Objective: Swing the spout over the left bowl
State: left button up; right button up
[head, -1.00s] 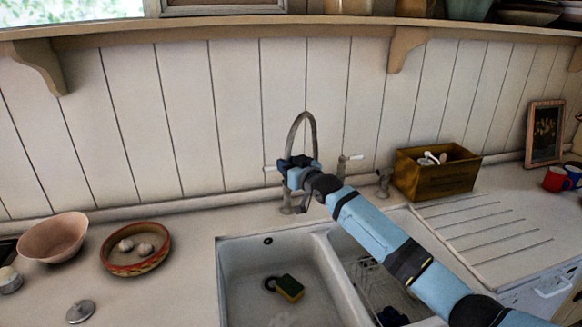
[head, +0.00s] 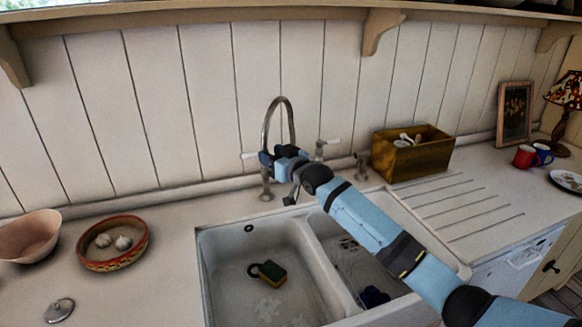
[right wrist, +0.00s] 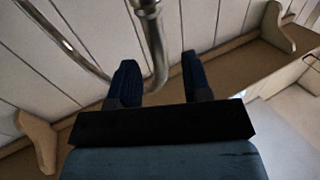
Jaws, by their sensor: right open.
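The tap's curved metal spout (head: 281,99) rises behind the sink in the head view. It arches to the right, and its lower end is hidden behind my right gripper. My right gripper (head: 268,158) is at the spout, above the back edge of the sink. In the right wrist view, a metal pipe of the tap (right wrist: 158,55) stands between the two open dark blue fingers (right wrist: 160,78), with a gap visible to the right finger. The sink's left bowl (head: 222,262) lies below and holds a sponge (head: 271,271). My left gripper is out of view.
The right bowl (head: 345,262) is partly hidden by my right arm. Tap handles (head: 325,144) flank the spout. A wooden box (head: 412,155) stands right on the counter. A red dish (head: 112,257) and a pink bowl (head: 28,238) stand left. A shelf (head: 220,17) runs above.

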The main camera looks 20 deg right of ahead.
jog(key=b+v, duration=0.1)
jog(key=v, duration=0.8)
jog(key=shift+s+d, duration=0.15)
jog(key=shift+s, duration=0.2)
